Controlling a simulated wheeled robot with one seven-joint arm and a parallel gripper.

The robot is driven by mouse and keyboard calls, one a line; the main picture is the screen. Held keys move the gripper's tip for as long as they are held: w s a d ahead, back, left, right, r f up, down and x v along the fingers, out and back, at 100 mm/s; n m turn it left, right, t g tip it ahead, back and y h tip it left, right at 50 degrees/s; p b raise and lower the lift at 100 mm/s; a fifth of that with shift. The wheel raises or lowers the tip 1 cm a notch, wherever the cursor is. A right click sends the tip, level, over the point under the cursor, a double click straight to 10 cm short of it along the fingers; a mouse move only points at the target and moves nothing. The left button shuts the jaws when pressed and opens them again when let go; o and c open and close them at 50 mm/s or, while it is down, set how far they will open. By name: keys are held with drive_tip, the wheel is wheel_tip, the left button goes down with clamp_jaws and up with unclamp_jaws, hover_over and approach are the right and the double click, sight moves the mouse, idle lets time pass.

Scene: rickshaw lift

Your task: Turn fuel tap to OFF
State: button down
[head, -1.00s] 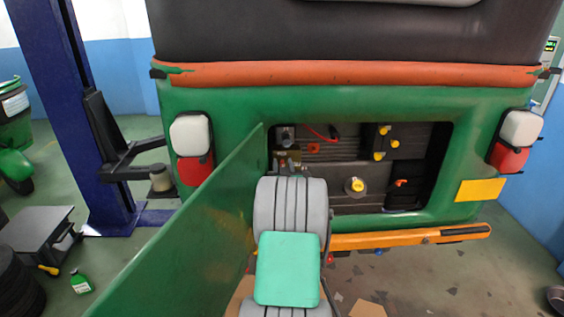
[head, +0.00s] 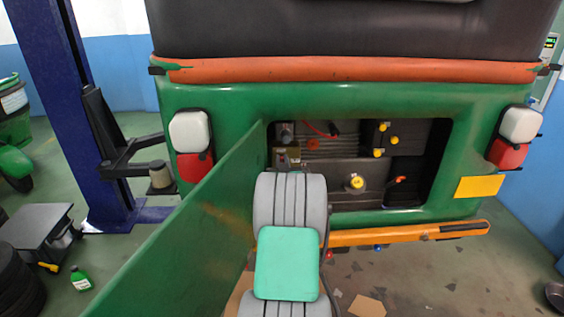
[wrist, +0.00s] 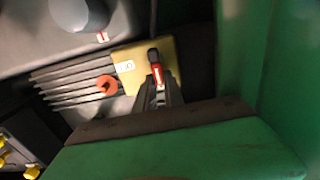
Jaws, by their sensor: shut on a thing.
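The fuel tap's lever (wrist: 155,60) is red with a white mark and stands over a yellow plate (wrist: 127,72) in the wrist view. The plate bears a small white label (wrist: 125,66), too blurred to read surely. My gripper (wrist: 158,85) is shut on the lever, its dark narrow fingers close around the lower end.
An orange knob (wrist: 107,85) sits left of the plate. The open green hatch door (head: 195,235) stands left of my arm. The green body frames the engine bay, with yellow caps (head: 356,181) and an orange-red lever (head: 400,180) to the right. An orange bumper (head: 400,235) runs below.

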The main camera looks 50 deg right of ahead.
drive_tip(key=shift+f+b, duration=0.1)
drive_tip(key=shift+b, duration=0.35)
drive_tip(key=shift+s+d+f+m+b, duration=0.35)
drive_tip(key=shift+f+m+b, duration=0.1)
drive_tip(key=shift+m+b, duration=2.75)
drive_tip(key=shift+s+d+f+m+b, duration=0.25)
drive_tip(key=shift+s+f+m+b, duration=0.15)
drive_tip(key=shift+m+b, duration=2.75)
drive_tip(key=shift+s+d+f+m+b, duration=0.3)
drive_tip(key=shift+f+m+b, duration=0.2)
drive_tip(key=shift+m+b, duration=2.7)
drive_tip(key=shift+n+b, duration=0.45)
drive_tip(key=shift+b, duration=0.15)
drive_tip(key=c, duration=1.4)
unclamp_jaws()
drive_tip(key=shift+c, duration=0.2)
drive_tip(key=shift+s+a, duration=0.1)
drive_tip(key=b+v, duration=0.1)
drive_tip(key=v, duration=0.6)
drive_tip(key=shift+s+a, duration=0.15)
drive_tip(key=shift+a, duration=0.05)
